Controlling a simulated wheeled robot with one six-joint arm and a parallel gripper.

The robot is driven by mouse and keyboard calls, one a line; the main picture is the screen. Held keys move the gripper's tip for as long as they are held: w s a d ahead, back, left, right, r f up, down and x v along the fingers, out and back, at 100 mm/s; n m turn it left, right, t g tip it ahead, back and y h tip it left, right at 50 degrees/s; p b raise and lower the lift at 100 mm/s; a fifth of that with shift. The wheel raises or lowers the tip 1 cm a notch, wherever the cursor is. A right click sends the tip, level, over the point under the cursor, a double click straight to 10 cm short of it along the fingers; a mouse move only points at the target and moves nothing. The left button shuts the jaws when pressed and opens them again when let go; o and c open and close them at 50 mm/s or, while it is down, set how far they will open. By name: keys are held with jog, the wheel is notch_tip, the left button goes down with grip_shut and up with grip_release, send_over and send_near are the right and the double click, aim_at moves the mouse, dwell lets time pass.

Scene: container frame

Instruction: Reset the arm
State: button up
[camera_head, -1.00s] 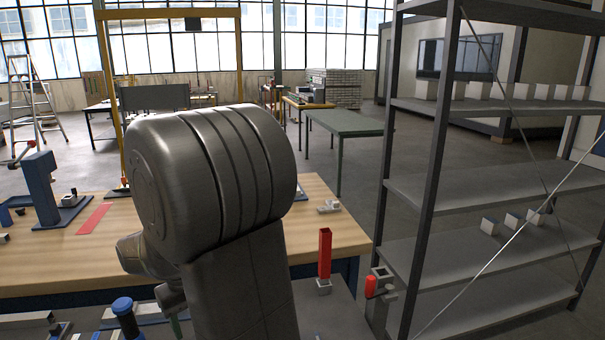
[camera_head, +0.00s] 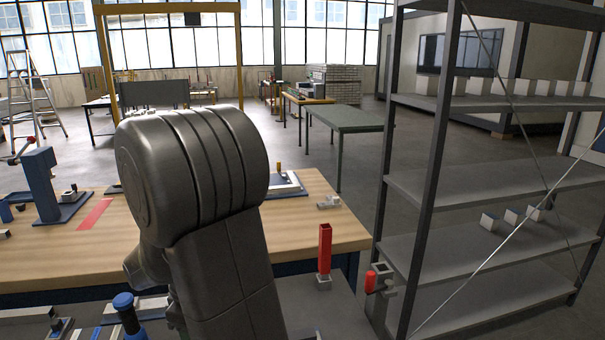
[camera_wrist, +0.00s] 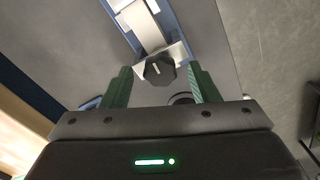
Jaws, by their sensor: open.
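My arm stands in the middle of the head view, bent over my own deck, and its big grey joint covers part of the wooden workbench (camera_head: 60,255). My gripper (camera_wrist: 160,88) shows in the wrist view with its two green fingers apart. A dark many-sided knob on a pale metal fixture (camera_wrist: 146,28) lies beyond the fingertips, in line with the gap between them. I cannot tell how far below the fingers it is. In the head view the gripper itself is hidden or too unclear to make out.
A grey metal shelf rack (camera_head: 440,190) with small white boxes stands close on the right. A red upright post (camera_head: 325,250) and a red-capped part (camera_head: 371,282) are near the arm. A blue press (camera_head: 42,185) stands on the bench at left.

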jog(key=n, duration=1.1)
jog(key=shift+n+p, duration=0.3)
jog(key=shift+n, duration=1.4)
jog(key=shift+d, duration=0.1)
